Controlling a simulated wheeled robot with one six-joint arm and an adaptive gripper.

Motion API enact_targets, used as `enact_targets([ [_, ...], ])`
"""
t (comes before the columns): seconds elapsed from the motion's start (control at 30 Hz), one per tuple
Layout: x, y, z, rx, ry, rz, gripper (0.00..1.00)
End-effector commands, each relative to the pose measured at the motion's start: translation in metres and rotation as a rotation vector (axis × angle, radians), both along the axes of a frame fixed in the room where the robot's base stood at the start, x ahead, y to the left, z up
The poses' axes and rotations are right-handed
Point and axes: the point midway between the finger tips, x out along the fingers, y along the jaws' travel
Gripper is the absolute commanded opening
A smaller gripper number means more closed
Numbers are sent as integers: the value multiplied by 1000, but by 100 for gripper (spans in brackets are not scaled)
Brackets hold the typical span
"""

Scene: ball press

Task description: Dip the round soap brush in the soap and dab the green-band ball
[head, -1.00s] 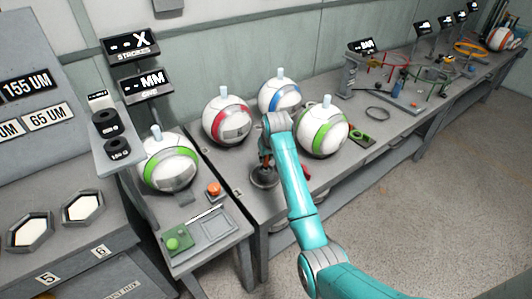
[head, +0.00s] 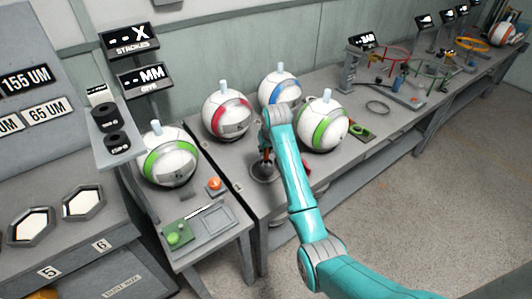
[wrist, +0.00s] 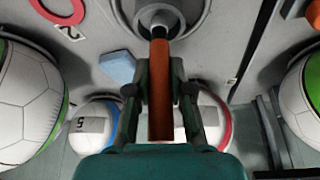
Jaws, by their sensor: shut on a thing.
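My gripper (wrist: 160,85) is shut on the orange-brown handle of a brush (wrist: 160,110). The brush's far end has a dark collar and points into a round grey metal dish (wrist: 190,14); whether its tip touches anything inside cannot be told. In the head view my gripper (head: 266,148) is just above this dish (head: 262,172), partly hidden by my arm. One green-band ball (head: 322,124) stands on the bench right of my arm. Another green-band ball (head: 168,158) sits on the left stand. Both also show at the wrist view's sides.
A red-band ball (head: 227,113) and a blue-band ball (head: 280,88) stand behind my gripper. A light-blue block (wrist: 117,67) and a red ring (wrist: 60,10) lie near the dish. A green piece (head: 176,234) is on the front left stand.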

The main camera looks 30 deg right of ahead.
Motion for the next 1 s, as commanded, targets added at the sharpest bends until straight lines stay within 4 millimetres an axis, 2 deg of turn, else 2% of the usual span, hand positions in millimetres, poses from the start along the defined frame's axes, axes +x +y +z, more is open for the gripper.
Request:
enact_targets([
  [1.0,0,0,69,0,-1,0,0],
])
